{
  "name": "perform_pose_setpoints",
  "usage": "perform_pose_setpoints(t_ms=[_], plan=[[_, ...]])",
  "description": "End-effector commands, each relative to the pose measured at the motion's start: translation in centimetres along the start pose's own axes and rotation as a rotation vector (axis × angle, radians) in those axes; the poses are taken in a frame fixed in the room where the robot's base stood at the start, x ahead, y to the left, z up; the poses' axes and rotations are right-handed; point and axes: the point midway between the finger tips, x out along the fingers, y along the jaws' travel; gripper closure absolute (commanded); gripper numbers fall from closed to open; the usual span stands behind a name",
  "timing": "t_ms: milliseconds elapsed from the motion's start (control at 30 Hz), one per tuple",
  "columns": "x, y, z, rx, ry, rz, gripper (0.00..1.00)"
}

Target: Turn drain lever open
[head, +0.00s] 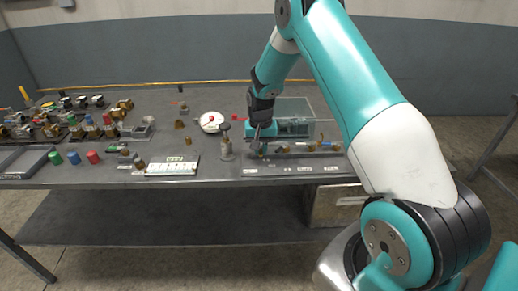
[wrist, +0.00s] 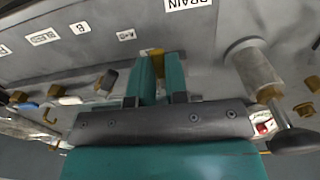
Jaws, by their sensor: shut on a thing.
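In the wrist view my gripper (wrist: 162,72) has its two teal fingers close together around a small yellow-brass piece, which looks like the drain lever (wrist: 153,52). Only its tip shows between and beyond the fingers. A white label reading DRAIN (wrist: 186,4) lies on the grey surface just beyond it. In the head view my gripper (head: 262,150) points down at the left end of a row of pipe fittings (head: 305,148). The lever cannot be made out there.
A grey cylindrical post (wrist: 256,68) stands close right of the fingers. Other brass fittings (wrist: 107,80) line the left.

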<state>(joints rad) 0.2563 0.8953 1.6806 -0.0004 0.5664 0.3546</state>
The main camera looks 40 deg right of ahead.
Motion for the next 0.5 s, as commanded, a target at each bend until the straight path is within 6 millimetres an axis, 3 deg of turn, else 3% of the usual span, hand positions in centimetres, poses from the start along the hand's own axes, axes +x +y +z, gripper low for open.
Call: perform_pose_setpoints(t_ms=[500], plan=[[-0.17,0.15,-0.16,-0.032,0.005,0.0,1.0]])
